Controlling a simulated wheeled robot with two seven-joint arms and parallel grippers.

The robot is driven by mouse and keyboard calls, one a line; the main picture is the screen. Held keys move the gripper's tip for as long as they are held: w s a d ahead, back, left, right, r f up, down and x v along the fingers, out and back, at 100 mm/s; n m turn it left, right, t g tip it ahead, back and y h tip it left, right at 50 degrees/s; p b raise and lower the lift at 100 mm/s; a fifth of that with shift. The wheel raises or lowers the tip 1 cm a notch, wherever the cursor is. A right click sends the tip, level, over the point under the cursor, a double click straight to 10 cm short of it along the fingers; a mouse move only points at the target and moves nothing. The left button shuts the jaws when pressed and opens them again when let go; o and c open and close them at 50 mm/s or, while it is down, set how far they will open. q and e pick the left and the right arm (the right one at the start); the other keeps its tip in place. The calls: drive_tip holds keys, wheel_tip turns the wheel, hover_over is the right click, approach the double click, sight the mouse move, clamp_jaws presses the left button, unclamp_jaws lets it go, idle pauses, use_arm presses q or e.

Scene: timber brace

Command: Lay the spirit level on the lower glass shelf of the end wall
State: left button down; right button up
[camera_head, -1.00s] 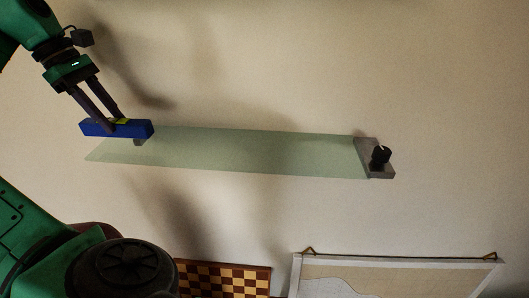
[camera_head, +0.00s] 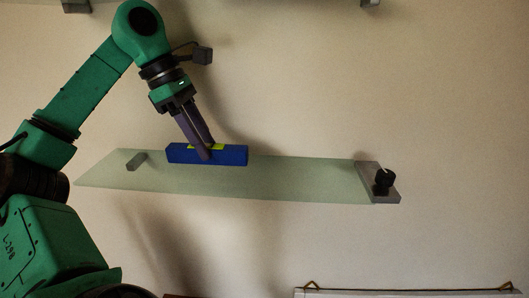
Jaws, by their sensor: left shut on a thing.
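The spirit level is a blue bar (camera_head: 232,156) with a yellow-green patch on its top. My left gripper (camera_head: 205,152) is shut on it near its middle and holds it level. The lower glass shelf (camera_head: 300,178) is a pale green see-through plate on the wall. In this view the level overlaps the shelf's left half and back edge. I cannot tell whether it touches the glass or hangs a little above it. My right gripper is not in view.
The glass between the level and the right bracket is clear. A white-framed picture (camera_head: 400,293) hangs below.

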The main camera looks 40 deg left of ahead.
use_arm(q)
drive_tip(key=w+d+p, duration=0.4)
drive_tip(key=d+p, duration=0.1)
drive_tip(key=w+d+p, duration=0.2)
drive_tip(key=d+p, duration=0.1)
drive_tip(key=shift+w+d+r, duration=0.15)
drive_tip(key=shift+r, duration=0.2)
drive_tip(key=shift+w+d+f+p, duration=0.15)
drive_tip(key=shift+w+d+p, duration=0.05)
drive_tip(key=shift+p, duration=0.15)
drive_tip(key=shift+w+d+p, duration=0.2)
drive_tip(key=shift+d+p, duration=0.1)
drive_tip(key=shift+p, duration=0.15)
wheel_tip(320, 180, down, 4)
drive_tip(key=b, duration=0.4)
drive_tip(key=shift+f, duration=0.2)
drive_tip(key=shift+r, duration=0.25)
drive_tip(key=shift+f, duration=0.1)
drive_tip(key=c, duration=0.5)
unclamp_jaws()
